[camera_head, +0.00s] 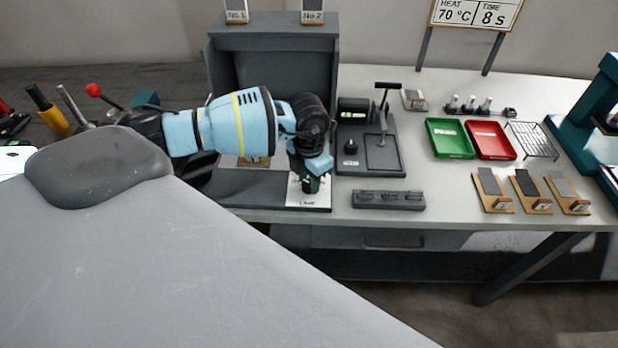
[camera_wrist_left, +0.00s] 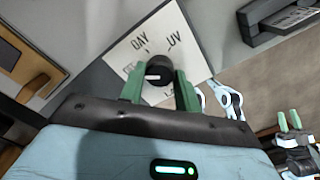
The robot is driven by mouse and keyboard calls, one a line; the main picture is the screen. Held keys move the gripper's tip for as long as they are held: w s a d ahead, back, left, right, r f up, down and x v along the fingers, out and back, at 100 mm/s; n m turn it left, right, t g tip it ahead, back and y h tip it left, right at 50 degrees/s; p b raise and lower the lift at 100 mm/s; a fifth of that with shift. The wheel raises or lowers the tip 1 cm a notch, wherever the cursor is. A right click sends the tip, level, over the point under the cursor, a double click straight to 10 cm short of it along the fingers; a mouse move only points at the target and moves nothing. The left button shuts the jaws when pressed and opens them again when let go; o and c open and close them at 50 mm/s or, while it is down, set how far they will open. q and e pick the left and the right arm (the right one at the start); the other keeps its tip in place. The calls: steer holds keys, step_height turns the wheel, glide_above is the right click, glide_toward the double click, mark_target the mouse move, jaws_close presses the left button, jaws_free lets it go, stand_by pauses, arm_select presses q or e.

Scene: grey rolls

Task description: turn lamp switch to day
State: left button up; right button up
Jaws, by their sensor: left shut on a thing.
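The lamp switch is a round black knob (camera_wrist_left: 158,70) with a white pointer mark, on a white card (camera_wrist_left: 128,47) printed with DAY and UV. In the left wrist view the white mark lies on the knob's lower left part; exactly which label it points to I cannot tell. In the head view the card (camera_head: 309,201) lies at the front of the dark cabinet, with LAMP at its front edge. My left gripper (camera_wrist_left: 159,88) has its green fingers on both sides of the knob, shut on it. My right gripper (camera_wrist_left: 290,120) shows small at the wrist view's lower right.
The dark cabinet (camera_head: 217,70) stands behind my left arm. A dark box with a lever (camera_head: 370,160) and a low grey block (camera_head: 388,200) are close on the right. Green (camera_head: 449,138) and red (camera_head: 490,140) trays lie farther right.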

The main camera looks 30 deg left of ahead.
mark_target(309, 183)
arm_select(q)
steer(key=m, duration=0.4)
steer(key=shift+m, duration=0.3)
steer(key=m+b, duration=0.1)
steer(key=m, duration=0.3)
steer(key=shift+m, duration=1.4)
arm_select(e)
steer(key=shift+s+f, duration=0.55)
steer(key=shift+f, duration=0.3)
steer(key=shift+a, duration=0.1)
steer(key=shift+a, duration=0.1)
arm_select(q)
steer(key=o, duration=1)
steer(key=shift+c, duration=0.2)
steer(key=shift+r, duration=0.1)
step_height(309, 183, up, 8)
steer(key=shift+f, duration=0.15)
